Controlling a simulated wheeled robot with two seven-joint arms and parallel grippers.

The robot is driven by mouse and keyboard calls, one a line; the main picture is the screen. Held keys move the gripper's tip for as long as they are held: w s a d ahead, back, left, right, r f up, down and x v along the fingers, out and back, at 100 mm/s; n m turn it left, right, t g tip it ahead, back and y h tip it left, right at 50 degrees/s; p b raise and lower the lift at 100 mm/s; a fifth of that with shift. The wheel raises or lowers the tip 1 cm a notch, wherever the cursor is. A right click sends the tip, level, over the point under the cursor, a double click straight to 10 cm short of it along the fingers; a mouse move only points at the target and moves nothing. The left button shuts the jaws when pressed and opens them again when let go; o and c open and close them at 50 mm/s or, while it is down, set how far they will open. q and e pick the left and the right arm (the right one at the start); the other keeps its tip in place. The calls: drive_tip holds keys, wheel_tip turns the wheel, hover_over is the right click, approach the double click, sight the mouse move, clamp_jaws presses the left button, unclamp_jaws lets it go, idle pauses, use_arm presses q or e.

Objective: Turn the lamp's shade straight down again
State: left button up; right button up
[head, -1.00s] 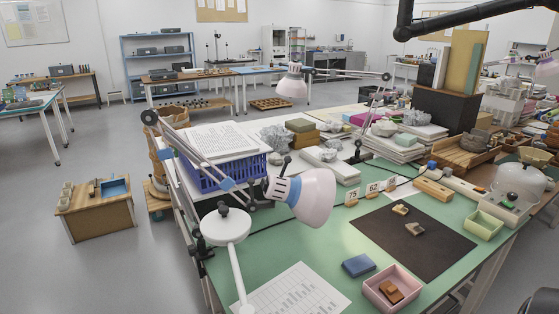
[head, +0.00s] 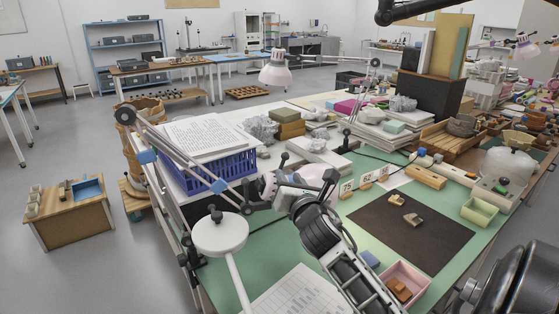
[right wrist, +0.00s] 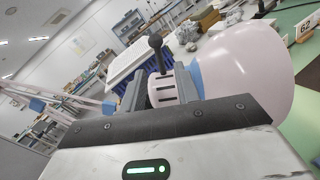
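The lamp's pale pink shade (head: 318,180) hangs over the green table on a jointed arm. It is tilted, its mouth towards the right and somewhat down. In the right wrist view the shade (right wrist: 245,75) fills the right side, with a blue ring, a slotted cap (right wrist: 163,92) and a dark knobbed stem (right wrist: 156,52). My right gripper (head: 279,190) is at the cap end and hides part of it. In the wrist view its fingers (right wrist: 160,90) stand apart at the slotted cap; whether they press on it is unclear. My left gripper is not in view.
A round white lamp base or disc (head: 220,236) stands at front left. A blue crate (head: 215,176) with papers is behind it. Number cards (head: 366,180), a dark mat (head: 412,235) with sherds and a pink tray (head: 421,274) lie to the right.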

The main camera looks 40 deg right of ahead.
sight(282, 167)
drive_tip(key=x, duration=0.9)
drive_tip(key=shift+a+p, duration=0.1)
drive_tip(key=shift+p, duration=0.2)
clamp_jaws()
